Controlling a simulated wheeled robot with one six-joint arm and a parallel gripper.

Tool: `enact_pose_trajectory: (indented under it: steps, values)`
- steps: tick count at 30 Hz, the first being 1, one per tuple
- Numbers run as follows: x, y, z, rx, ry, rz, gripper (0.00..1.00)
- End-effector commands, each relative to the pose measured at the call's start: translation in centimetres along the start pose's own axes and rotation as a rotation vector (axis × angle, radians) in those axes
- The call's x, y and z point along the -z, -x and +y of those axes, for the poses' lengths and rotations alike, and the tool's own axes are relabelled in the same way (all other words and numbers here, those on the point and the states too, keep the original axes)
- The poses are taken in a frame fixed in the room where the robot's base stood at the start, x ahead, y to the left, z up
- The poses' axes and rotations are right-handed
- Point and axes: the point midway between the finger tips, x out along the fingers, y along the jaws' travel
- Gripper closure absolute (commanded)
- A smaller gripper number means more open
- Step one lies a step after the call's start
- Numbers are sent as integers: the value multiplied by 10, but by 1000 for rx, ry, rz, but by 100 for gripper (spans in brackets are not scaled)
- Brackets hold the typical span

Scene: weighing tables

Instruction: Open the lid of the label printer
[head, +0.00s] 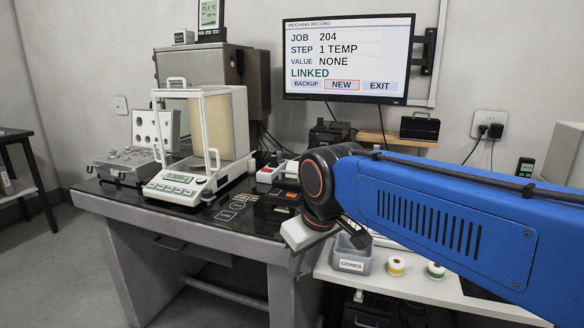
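I cannot single out the label printer for certain. A dark boxy device (329,133) stands behind the table below the monitor, partly hidden by my arm, and its lid cannot be made out. A black box-shaped unit (420,127) sits further right by the wall, above a small wooden shelf. My blue arm crosses the right half of the head view and hides much of the right-hand surface. My gripper (298,265) points down at the front edge of the dark table, left of the grey CORES bin. Its fingers are small and edge-on, so their opening cannot be told.
A glass-sided balance (180,192) and an open weight case (124,168) stand on the dark table (120,200). The CORES bin (351,262) and two label rolls (397,266) (436,271) sit on the lower white surface (470,296). The monitor (345,85) reads LINKED.

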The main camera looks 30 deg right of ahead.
Motion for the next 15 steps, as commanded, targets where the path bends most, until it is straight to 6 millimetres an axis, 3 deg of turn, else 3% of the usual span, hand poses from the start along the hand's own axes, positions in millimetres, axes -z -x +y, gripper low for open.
enact_pose_trajectory:
  steps: [3, 15]
  values:
    - [46, 28, 16, -14, 65, -27, 74]
    - [181, 102, 73, -37, 290, -127, 74]
